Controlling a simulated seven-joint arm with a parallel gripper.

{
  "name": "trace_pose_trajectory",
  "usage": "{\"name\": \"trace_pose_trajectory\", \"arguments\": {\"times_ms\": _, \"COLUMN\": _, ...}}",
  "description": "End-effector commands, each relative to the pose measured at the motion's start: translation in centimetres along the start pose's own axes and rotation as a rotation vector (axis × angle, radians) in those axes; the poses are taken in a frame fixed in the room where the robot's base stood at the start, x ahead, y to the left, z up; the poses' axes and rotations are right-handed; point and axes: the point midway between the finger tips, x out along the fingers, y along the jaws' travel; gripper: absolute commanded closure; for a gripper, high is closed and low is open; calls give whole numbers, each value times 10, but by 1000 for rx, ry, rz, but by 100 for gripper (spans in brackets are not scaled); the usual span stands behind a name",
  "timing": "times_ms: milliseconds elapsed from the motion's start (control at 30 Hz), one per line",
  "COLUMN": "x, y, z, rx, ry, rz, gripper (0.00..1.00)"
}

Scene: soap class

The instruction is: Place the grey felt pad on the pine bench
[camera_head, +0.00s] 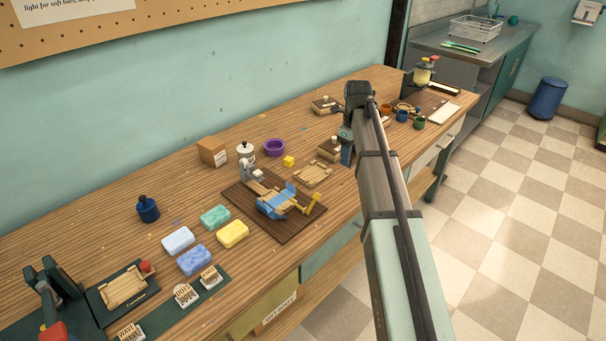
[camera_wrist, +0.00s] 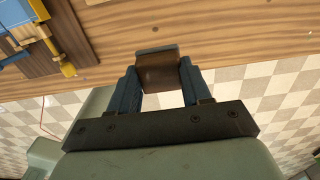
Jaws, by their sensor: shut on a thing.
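The pine bench (camera_head: 120,222) is long, with a striped wood top, and runs along the green wall; its front edge also shows in the wrist view (camera_wrist: 215,40). My gripper (camera_wrist: 158,75) has blue fingers, shut on a small flat piece (camera_wrist: 157,72). This piece shows a dark brown face with a thin grey strip along its far edge; I take it for the grey felt pad. It appears against the bench's front edge in the wrist view, and its height is unclear. In the head view my arm and gripper mostly hide it.
A dark board (camera_head: 283,234) with a blue-and-wood fixture lies left of my gripper. A wooden tray (camera_head: 313,174) and a small block stack (camera_head: 329,150) are close by. Colored soap bars (camera_head: 233,233) lie further left. Cups (camera_head: 402,115) and a dispenser (camera_head: 422,73) stand at the far right.

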Motion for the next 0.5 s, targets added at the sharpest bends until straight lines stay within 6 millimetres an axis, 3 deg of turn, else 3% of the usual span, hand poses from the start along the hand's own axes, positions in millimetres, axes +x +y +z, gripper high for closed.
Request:
{"name": "trace_pose_trajectory", "arguments": {"times_ms": 267, "x": -9, "y": 0, "z": 0, "rx": 0, "ry": 0, "rz": 0, "gripper": 82}}
{"name": "trace_pose_trajectory", "arguments": {"times_ms": 500, "x": -42, "y": -1, "z": 1, "rx": 0, "ry": -1, "rz": -1, "gripper": 82}}
